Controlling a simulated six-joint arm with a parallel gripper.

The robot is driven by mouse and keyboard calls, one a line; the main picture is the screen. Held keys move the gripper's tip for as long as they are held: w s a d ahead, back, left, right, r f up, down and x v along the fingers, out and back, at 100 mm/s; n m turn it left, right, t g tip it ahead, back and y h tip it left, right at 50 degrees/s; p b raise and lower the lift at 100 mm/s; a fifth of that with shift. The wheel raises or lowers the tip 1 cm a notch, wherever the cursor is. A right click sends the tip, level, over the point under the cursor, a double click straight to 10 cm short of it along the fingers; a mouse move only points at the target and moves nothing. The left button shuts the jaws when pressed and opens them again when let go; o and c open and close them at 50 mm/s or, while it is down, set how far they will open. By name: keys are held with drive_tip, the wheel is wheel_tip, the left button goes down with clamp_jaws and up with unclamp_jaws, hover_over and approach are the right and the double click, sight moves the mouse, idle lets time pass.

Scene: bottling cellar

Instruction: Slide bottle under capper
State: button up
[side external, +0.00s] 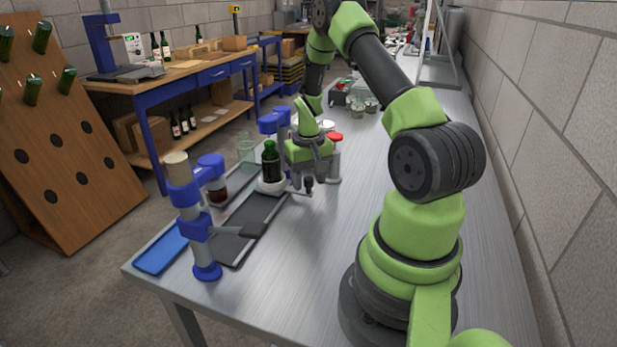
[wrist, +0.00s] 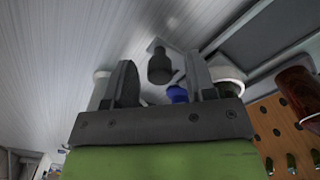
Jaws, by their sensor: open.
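A dark green bottle (side external: 270,162) stands upright on a round white base (side external: 271,186), beside a long dark tray. My gripper (side external: 308,186) is just right of the bottle in the side view, low over the bench. Its fingers (wrist: 165,85) are apart in the wrist view. A dark grey cylinder (wrist: 160,66) shows between and beyond them, apart from both; I cannot tell what it is. A blue stand head (side external: 274,121) rises behind the bottle; I cannot tell if it is the capper. A blue-and-grey clamp stand (side external: 199,222) is nearer the camera.
The dark tray (side external: 229,247) and a blue tray (side external: 161,249) lie near the bench's left edge. A brown jar (side external: 217,190) and a clear glass (side external: 245,148) stand close by. A red-topped item (side external: 335,137) is just behind my gripper. The bench's right middle is bare.

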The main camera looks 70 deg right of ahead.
clamp_jaws()
drive_tip(key=a, duration=1.6)
drive_tip(key=shift+a, duration=0.15)
unclamp_jaws()
wheel_tip(320, 180, up, 10)
idle(0.7)
